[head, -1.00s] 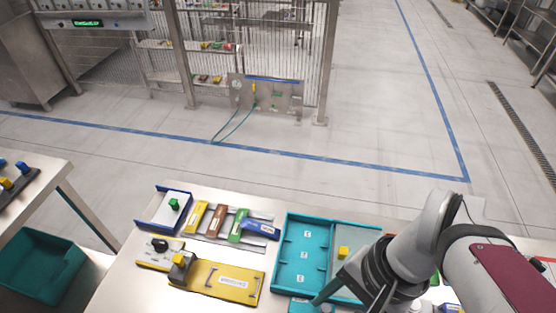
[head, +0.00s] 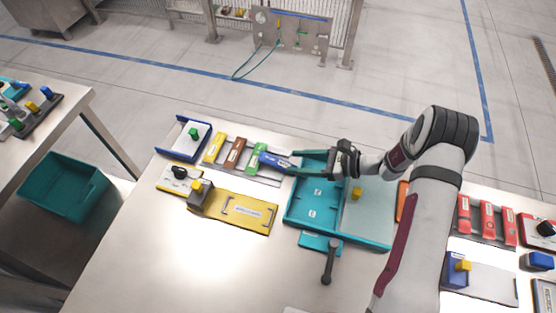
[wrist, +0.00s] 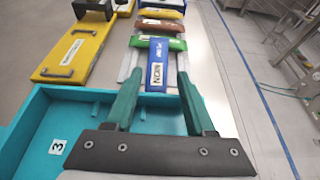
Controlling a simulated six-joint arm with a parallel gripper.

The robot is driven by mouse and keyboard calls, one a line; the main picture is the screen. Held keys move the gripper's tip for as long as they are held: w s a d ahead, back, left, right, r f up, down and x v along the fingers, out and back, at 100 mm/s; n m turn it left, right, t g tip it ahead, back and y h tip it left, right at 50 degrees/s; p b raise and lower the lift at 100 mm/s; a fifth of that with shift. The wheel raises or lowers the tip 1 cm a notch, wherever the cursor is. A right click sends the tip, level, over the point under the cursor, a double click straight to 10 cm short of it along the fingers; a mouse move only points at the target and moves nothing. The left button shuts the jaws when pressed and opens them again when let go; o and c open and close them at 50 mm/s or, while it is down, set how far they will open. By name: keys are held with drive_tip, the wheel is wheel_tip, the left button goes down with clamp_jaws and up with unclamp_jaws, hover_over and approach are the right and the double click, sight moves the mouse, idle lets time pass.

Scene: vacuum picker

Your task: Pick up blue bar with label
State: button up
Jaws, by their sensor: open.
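The blue bar (head: 274,160) with a white label lies at the right end of a row of coloured bars on a metal rack (head: 262,180). In the wrist view the blue bar (wrist: 164,66) lies ahead, its label facing up. My gripper (head: 293,164) is open, with its teal fingers reaching left over the teal tray to the near end of the blue bar. In the wrist view the fingertips of my gripper (wrist: 157,80) stand apart, one towards each side of the bar. I cannot tell whether they touch it.
Green (head: 256,158), brown (head: 235,152) and yellow (head: 215,148) bars lie left of the blue one. The teal tray (head: 289,215) with numbered compartments is under my gripper. A yellow plate with handles (head: 238,211) lies in front. Red bars (head: 486,219) stand far right.

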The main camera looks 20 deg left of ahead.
sight(278, 162)
drive_tip(key=x, duration=0.6)
drive_tip(key=shift+s, duration=0.2)
clamp_jaws()
